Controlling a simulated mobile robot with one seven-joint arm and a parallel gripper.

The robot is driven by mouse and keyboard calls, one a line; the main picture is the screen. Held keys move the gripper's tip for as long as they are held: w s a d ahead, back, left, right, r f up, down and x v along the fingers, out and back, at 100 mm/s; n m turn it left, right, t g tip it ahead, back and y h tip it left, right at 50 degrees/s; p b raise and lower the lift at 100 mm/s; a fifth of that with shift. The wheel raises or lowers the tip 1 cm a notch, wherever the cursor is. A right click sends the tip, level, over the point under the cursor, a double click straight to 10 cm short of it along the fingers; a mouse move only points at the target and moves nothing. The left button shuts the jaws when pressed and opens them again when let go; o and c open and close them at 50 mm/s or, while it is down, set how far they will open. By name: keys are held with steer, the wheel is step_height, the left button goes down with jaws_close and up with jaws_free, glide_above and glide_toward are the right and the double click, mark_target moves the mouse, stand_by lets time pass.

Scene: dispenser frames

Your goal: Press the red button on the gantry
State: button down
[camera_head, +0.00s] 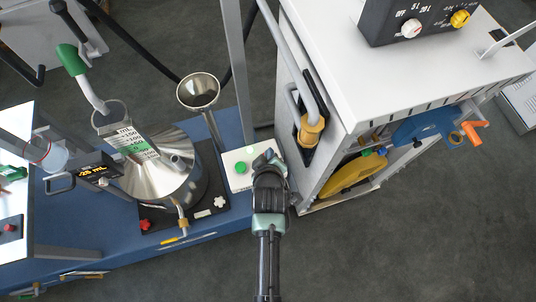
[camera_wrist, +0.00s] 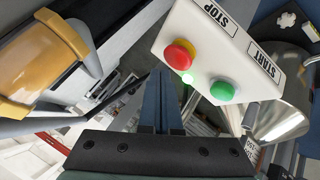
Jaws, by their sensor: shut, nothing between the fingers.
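The red button (camera_wrist: 179,53) sits on a white control box (camera_wrist: 186,22) beside the word STOP, in the upper middle of the wrist view. A green button (camera_wrist: 222,91) is on the same box by the word START; it also shows in the head view (camera_head: 240,167). My gripper (camera_wrist: 160,76) is shut and empty, its fingertips left of and slightly below the red button in the wrist view. I cannot tell whether they touch the box. In the head view my gripper (camera_head: 267,156) covers the right part of the box (camera_head: 238,183), and the red button is hidden.
A steel pot (camera_head: 158,178) and a funnel (camera_head: 198,91) stand left of the box on the blue bench (camera_head: 225,215). A grey post (camera_head: 236,70) rises behind the box. A white cabinet (camera_head: 345,60) stands close on the right, with a yellow-brown handle (camera_head: 311,128).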

steer(key=shift+f, duration=0.1)
steer(key=shift+f+b, duration=0.35)
steer(key=shift+f+b, duration=0.4)
steer(key=shift+f, duration=0.1)
stand_by(0.6)
stand_by(0.4)
steer(key=shift+r+p, duration=0.85)
steer(key=shift+r, duration=0.05)
steer(key=shift+r, duration=0.1)
step_height(320, 180, up, 5)
steer(key=p, duration=0.4)
steer(key=shift+p, duration=0.35)
